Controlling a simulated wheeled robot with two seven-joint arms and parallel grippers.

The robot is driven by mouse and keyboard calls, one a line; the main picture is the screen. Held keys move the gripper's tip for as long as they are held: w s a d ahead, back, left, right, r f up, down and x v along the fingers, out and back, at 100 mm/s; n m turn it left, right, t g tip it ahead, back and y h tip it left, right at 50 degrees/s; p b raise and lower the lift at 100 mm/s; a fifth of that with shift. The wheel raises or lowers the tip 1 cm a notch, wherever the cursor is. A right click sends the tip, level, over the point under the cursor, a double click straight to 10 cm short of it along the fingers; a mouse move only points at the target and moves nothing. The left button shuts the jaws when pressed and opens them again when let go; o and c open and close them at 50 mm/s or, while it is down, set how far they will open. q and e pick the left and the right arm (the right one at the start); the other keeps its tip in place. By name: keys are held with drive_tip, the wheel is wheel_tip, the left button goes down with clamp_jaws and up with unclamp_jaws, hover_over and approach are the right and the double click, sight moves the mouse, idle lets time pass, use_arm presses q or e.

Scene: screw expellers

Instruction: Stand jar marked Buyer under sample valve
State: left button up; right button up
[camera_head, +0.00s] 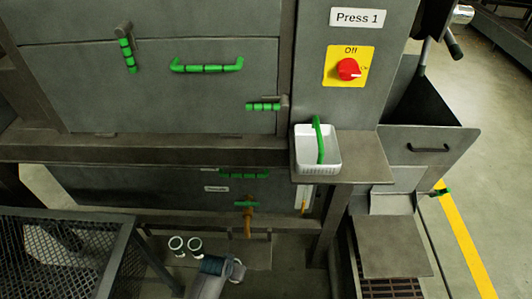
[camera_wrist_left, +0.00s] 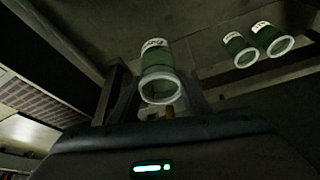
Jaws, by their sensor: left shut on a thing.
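The sample valve (camera_head: 247,212) is a brass spout with a green handle on the press's lower front in the head view. My left gripper (camera_head: 222,266) is at the bottom centre, below the valve. It is shut on a jar (camera_head: 238,272) with a white rim; the jar's green body shows between the fingers in the left wrist view (camera_wrist_left: 160,90). The jar's label is too small to read. Two similar jars stand side by side to the left, one (camera_head: 176,246) beside the other (camera_head: 195,246); they also show upper right in the wrist view (camera_wrist_left: 241,52). My right gripper is out of view.
A grey ledge (camera_head: 257,254) lies under the valve. A mesh-sided frame (camera_head: 55,250) stands at lower left. A white basket (camera_head: 331,154) with a green handle sits on a side shelf (camera_head: 365,160) at upper right of the valve. A beam (camera_head: 150,148) crosses above.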

use_arm(q)
drive_tip(key=w+r, duration=0.6)
drive_tip(key=r, duration=0.5)
drive_tip(key=w+r+n, duration=0.1)
drive_tip(key=w+r, duration=0.5)
drive_tip(key=r, duration=0.5)
drive_tip(key=w+r, duration=0.5)
drive_tip(key=r, duration=0.5)
drive_tip(key=s+a+r, duration=0.3)
drive_tip(key=r, duration=0.3)
drive_tip(key=s+a+r+n+y, duration=0.1)
drive_tip(key=s+a+r, duration=0.2)
drive_tip(key=r, duration=0.3)
drive_tip(key=s+a+r+n, duration=0.1)
drive_tip(key=s+a+r, duration=0.2)
drive_tip(key=r, duration=0.3)
drive_tip(key=shift+s+r, duration=0.35)
drive_tip(key=shift+s, duration=0.5)
drive_tip(key=shift+d, duration=0.1)
